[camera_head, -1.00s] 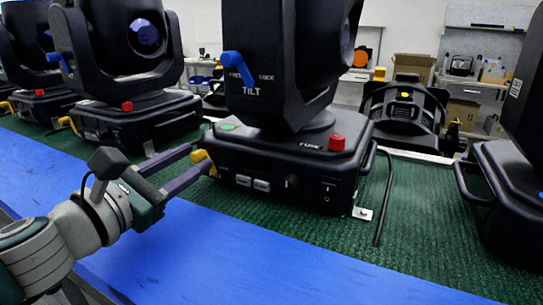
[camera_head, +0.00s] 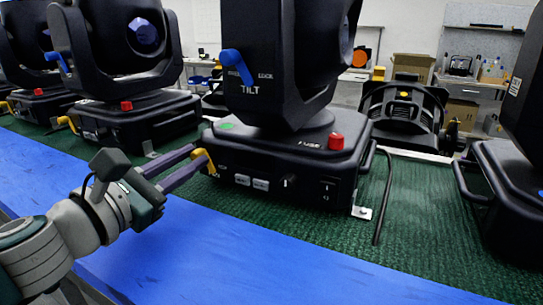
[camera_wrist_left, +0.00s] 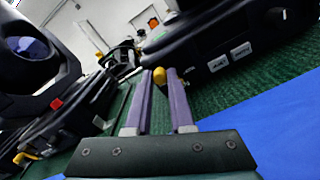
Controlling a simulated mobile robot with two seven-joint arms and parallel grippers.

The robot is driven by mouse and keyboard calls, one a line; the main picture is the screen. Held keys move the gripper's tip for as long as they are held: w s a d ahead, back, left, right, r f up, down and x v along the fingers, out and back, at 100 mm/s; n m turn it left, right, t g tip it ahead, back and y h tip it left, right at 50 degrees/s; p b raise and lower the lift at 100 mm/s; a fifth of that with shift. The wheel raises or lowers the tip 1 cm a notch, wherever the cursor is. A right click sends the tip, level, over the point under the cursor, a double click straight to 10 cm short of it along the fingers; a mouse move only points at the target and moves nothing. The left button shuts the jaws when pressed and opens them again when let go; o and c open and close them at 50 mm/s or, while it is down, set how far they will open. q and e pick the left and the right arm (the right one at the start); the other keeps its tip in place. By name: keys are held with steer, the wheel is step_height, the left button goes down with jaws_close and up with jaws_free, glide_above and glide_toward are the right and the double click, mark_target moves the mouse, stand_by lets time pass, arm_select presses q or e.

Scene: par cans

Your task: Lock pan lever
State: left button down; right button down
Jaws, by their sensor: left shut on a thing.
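The near moving-head light (camera_head: 285,145) stands upright on the table, with a blue tilt lever (camera_head: 236,66) on its yoke. Its yellow pan lever (camera_head: 205,161) sticks out at the left front corner of the base. My left gripper (camera_head: 201,157) has its purple fingers at this lever, shut on it. In the left wrist view the yellow lever (camera_wrist_left: 159,75) shows between the fingertips (camera_wrist_left: 160,77). The fingers partly hide the lever there. My right gripper is not in view.
More lights stand at the left (camera_head: 125,115) and right (camera_head: 510,185). A black cable (camera_head: 384,205) lies right of the near base. The blue strip (camera_head: 250,255) along the front is clear. The green mat (camera_head: 420,215) has free room between the lights.

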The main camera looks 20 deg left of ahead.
arm_select(q)
steer(key=m, duration=0.2)
steer(key=d+m+b, duration=0.1)
steer(key=m+b, duration=0.1)
steer(key=m, duration=0.1)
steer(key=shift+d+m, duration=0.3)
steer(key=m, duration=0.2)
steer(key=shift+s+d+m, duration=0.1)
steer(key=shift+d+m, duration=0.2)
steer(key=shift+d, duration=0.1)
steer(key=shift+d+f+m+b, duration=0.1)
steer(key=shift+d+m+b, duration=0.15)
steer(key=shift+m, duration=0.55)
steer(key=shift+d+m+b, duration=0.15)
steer(key=shift+m+b, duration=0.1)
steer(key=shift+m, duration=0.55)
steer(key=c, duration=0.8)
jaws_free()
